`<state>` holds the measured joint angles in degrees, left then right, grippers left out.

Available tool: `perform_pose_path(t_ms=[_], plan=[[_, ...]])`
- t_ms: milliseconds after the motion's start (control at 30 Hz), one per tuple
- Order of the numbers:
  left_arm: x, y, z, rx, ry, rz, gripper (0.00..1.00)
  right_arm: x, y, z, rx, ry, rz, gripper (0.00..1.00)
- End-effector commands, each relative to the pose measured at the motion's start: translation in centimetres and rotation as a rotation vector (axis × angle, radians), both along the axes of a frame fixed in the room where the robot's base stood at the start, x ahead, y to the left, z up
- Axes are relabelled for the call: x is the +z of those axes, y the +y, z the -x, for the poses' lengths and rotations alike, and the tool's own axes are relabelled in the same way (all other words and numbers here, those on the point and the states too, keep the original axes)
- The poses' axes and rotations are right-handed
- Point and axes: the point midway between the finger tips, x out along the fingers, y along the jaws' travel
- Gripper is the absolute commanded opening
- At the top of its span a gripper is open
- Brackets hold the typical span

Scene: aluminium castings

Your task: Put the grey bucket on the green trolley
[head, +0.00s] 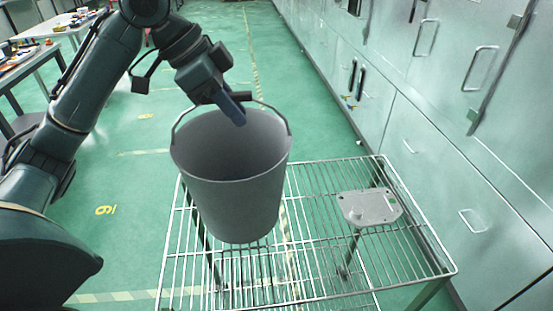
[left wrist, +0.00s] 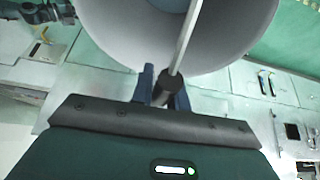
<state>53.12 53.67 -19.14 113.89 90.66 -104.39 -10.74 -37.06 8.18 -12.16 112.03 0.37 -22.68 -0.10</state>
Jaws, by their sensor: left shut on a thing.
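The grey bucket (head: 235,185) is upright and open at the top in the head view. Its wire handle is raised, and my left gripper (head: 236,107) is shut on the handle's dark grip. In the left wrist view, the blue fingers of my left gripper (left wrist: 165,88) sit either side of that grip, with the bucket (left wrist: 110,30) beyond. The trolley (head: 310,262) has a wire-rack top and a greenish leg. The bucket appears over the rack's left part; I cannot tell whether its base touches the wires. My right gripper is not in view.
A flat grey casting (head: 370,207) lies on the right part of the rack. Metal cabinets (head: 400,110) with handles line the right side. Tables with small items (head: 25,65) stand at the far left. Open green floor lies behind the trolley.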

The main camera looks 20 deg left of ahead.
Motion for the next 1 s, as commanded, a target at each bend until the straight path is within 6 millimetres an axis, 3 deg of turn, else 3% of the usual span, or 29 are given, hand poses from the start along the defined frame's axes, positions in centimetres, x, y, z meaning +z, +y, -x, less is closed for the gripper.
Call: perform_pose_path(t_ms=[300, 567, 733, 1000], plan=[[-4.3, 0.0, 0.0, 0.001, -0.002, 0.002, 0.00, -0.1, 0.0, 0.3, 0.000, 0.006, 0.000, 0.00], [-6.2, 0.0, 0.0, 0.001, -0.004, 0.003, 0.00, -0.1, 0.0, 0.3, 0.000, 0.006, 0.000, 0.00], [-8.5, 0.0, 0.0, 0.002, -0.003, 0.002, 0.00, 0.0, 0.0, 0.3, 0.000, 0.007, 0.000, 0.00], [-9.6, 0.0, -0.1, 0.001, -0.008, 0.002, 0.00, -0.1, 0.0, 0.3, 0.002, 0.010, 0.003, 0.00]])
